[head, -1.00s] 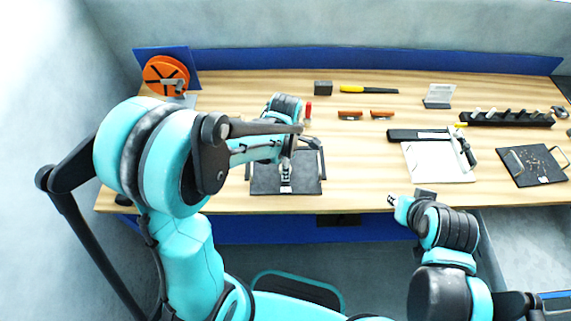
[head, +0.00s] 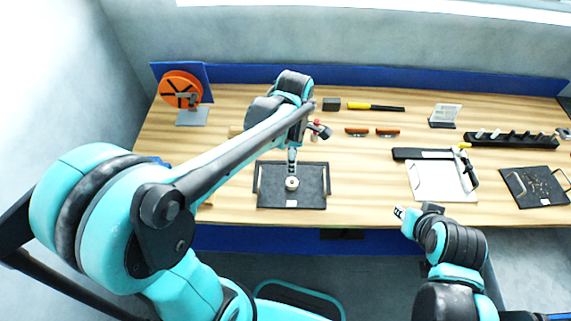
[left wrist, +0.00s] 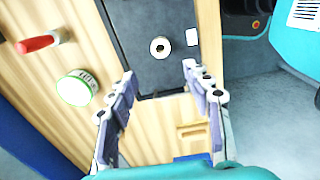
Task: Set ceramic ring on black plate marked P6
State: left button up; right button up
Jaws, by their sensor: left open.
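The ceramic ring (head: 292,183) is a small pale ring with a dark hole. It lies flat on the black plate (head: 310,196), near its middle. The left wrist view also shows the ring (left wrist: 159,47) and the plate (left wrist: 140,18), with a white label whose marking is too small to read. My left gripper (left wrist: 162,82) is open and empty, its fingers spread apart and clear of the ring. In the head view my left arm hides most of that gripper. My right gripper (head: 400,213) is by the table's front edge, its fingers too small to judge.
A red-handled tool (left wrist: 38,43) and a round white-green container (left wrist: 76,88) lie beside the plate. A white board (head: 440,184) with a black bar, a dark tray (head: 520,190) and a black rack (head: 510,141) stand right. Wood is bare between plate and board.

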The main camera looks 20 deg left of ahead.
pick_arm(q)
jog(key=s+a+r+m+t, duration=0.2)
jog(key=s+m, duration=0.3)
jog(key=m, duration=0.5)
jog(key=s+a+r+m+t, duration=0.2)
jog(key=s+m+t, duration=0.3)
jog(key=m, duration=0.5)
jog(key=shift+a+r+m, duration=0.2)
jog(key=shift+m, duration=0.1)
